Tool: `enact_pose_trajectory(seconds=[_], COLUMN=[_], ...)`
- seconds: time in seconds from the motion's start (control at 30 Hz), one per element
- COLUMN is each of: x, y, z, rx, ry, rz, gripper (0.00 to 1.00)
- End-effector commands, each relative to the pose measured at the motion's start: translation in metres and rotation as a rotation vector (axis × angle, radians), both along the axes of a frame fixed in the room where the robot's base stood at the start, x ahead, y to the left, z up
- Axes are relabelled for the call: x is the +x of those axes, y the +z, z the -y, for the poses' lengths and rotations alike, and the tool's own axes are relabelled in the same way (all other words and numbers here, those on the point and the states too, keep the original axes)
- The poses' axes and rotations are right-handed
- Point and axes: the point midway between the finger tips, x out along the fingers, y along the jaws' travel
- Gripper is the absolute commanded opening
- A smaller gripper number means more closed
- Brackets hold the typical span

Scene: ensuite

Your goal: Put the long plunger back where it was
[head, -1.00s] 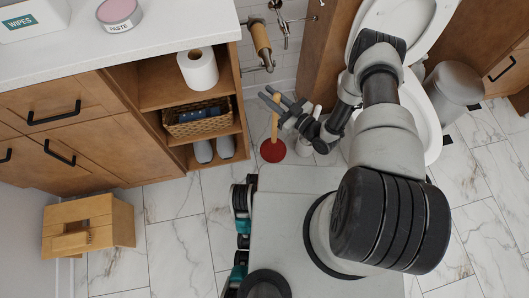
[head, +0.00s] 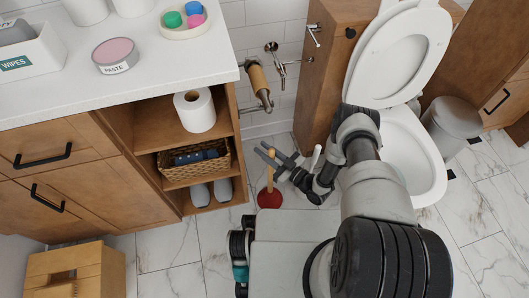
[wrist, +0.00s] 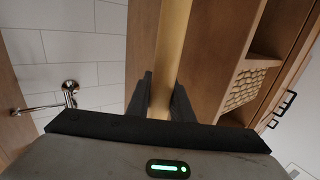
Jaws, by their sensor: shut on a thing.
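The long plunger has a red rubber cup (head: 269,199) and a plain wooden handle. In the head view it stands about upright, cup down, at floor level between the open shelves and the toilet. I cannot tell whether the cup touches the floor. My gripper (head: 268,154) is shut on the handle near its upper part. In the wrist view the pale wooden handle (wrist: 172,40) runs between the two dark fingers of my gripper (wrist: 162,92). The spot where the plunger stood before cannot be told from these frames.
The wooden vanity with open shelves (head: 165,131) is close on the left. The toilet (head: 408,150) and a grey bin (head: 452,122) are on the right. A white upright handle (head: 316,157) is just right of my gripper. A wooden stool (head: 75,272) stands front left.

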Motion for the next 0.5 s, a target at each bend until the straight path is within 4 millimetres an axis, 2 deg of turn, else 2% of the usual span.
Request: enact_pose_trajectory(seconds=[0.37, 0.4, 0.47, 0.5], x=[0.0012, 0.0007, 0.0007, 0.0007], y=[-0.0030, -0.0036, -0.0036, -0.0035], z=[-0.0001, 0.0000, 0.0000, 0.0000], rx=[0.002, 0.000, 0.000, 0.000], ry=[0.000, 0.000, 0.000, 0.000], rz=[0.004, 0.001, 0.001, 0.001], gripper=[0.00, 0.27, 0.37, 0.39])
